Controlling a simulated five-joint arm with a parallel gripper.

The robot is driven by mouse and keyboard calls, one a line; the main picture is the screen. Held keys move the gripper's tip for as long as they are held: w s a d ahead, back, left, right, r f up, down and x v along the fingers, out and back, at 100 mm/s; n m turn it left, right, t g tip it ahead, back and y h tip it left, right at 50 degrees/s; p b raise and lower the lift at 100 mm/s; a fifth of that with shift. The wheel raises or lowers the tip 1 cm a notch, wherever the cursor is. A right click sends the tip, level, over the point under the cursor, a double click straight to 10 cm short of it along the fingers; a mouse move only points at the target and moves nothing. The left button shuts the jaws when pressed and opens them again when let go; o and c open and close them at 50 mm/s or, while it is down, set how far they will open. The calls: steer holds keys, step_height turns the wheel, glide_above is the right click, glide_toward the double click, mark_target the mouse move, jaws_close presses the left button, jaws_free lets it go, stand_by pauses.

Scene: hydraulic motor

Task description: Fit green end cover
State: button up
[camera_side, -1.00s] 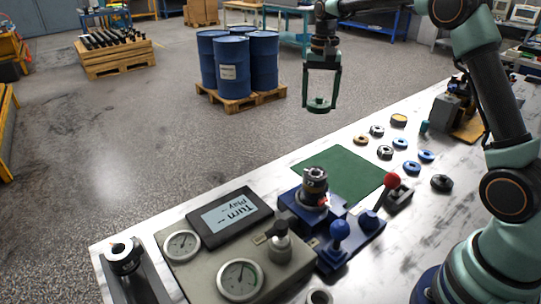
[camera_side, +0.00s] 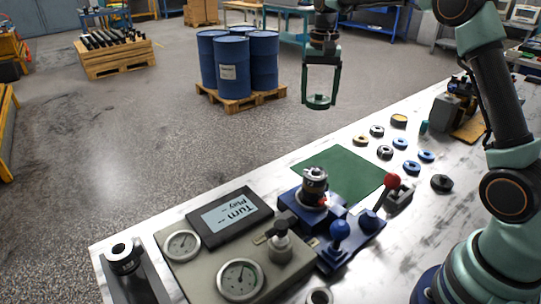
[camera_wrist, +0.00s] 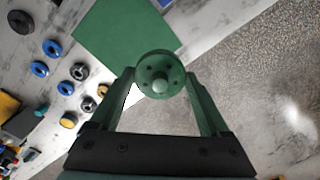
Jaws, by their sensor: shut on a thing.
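My gripper (camera_side: 320,100) hangs high at the top of the side view, beyond the table's far edge. Its long green fingers are shut on the green end cover (camera_side: 318,101), a small round disc. In the wrist view the end cover (camera_wrist: 158,75) faces the camera between the fingertips, with a central knob and several small holes. The motor body (camera_side: 314,182), a metal cylinder, stands upright in a blue fixture (camera_side: 300,207) on the table, well below and apart from the gripper.
A green mat (camera_side: 340,172) lies behind the fixture. Several loose rings (camera_side: 385,152) lie to its right. A red-knobbed lever (camera_side: 392,182) and a blue knob (camera_side: 340,230) stand close to the fixture. A gauge panel (camera_side: 210,265) is at the left.

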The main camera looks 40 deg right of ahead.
steer(key=s+a+f, duration=0.1)
steer(key=s+a, duration=0.4)
steer(key=a, duration=0.2)
glide_above(316, 170)
step_height(316, 170, down, 3)
steer(key=shift+w+r, duration=0.15)
steer(key=shift+s+a+f, duration=0.1)
steer(key=shift+s+f, duration=0.1)
steer(key=shift+f, duration=1.65)
steer(key=shift+f, duration=1.05)
stand_by(1.2)
steer(key=o, duration=1.6)
steer(key=shift+c, duration=0.2)
